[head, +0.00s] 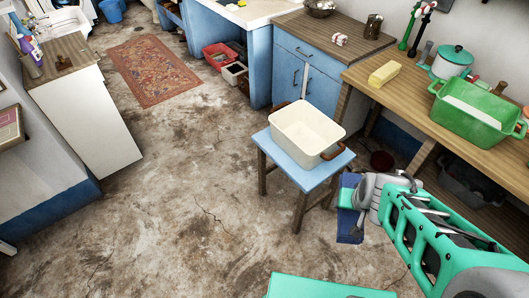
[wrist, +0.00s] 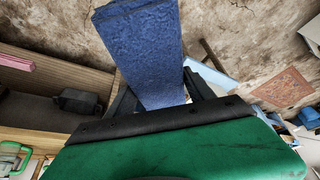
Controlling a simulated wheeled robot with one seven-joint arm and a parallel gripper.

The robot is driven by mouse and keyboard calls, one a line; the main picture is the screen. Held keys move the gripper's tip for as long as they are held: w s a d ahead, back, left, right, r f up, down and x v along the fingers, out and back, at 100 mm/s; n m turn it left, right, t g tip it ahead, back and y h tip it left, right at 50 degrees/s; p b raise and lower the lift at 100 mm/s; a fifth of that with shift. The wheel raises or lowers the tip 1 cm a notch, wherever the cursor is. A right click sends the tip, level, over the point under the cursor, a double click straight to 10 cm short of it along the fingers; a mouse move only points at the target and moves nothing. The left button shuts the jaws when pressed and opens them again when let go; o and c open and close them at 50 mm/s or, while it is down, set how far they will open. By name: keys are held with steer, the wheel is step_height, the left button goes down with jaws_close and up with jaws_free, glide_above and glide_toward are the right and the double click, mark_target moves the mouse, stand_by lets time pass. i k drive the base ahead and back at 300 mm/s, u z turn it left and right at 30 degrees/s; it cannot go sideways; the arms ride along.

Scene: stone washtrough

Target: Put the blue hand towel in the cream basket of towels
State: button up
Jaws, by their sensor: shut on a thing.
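The blue hand towel (wrist: 145,50) is a folded, textured dark blue strip in the wrist view. My gripper (wrist: 160,100) is shut on it, with the towel standing out beyond the dark fingers. In the head view the towel (head: 350,226) hangs below my gripper (head: 350,197), to the right of and nearer than the blue stool. The cream basket (head: 304,136) stands on that stool. It is a deep rectangular tub with a brown handle, and its visible inside looks empty; I see no towels in it.
The blue-topped stool (head: 279,151) has a narrow bare border around the basket. The wooden counter (head: 425,98) on the right holds a green tub (head: 478,112), a teal pot (head: 451,63) and a yellow block (head: 384,74). The concrete floor (head: 180,190) left of the stool is clear.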

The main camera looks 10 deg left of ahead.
mark_target(303, 144)
steer(key=u, duration=0.85)
steer(key=i, duration=0.45)
steer(key=u, duration=0.7)
steer(key=i, duration=1.9)
steer(key=z, duration=0.8)
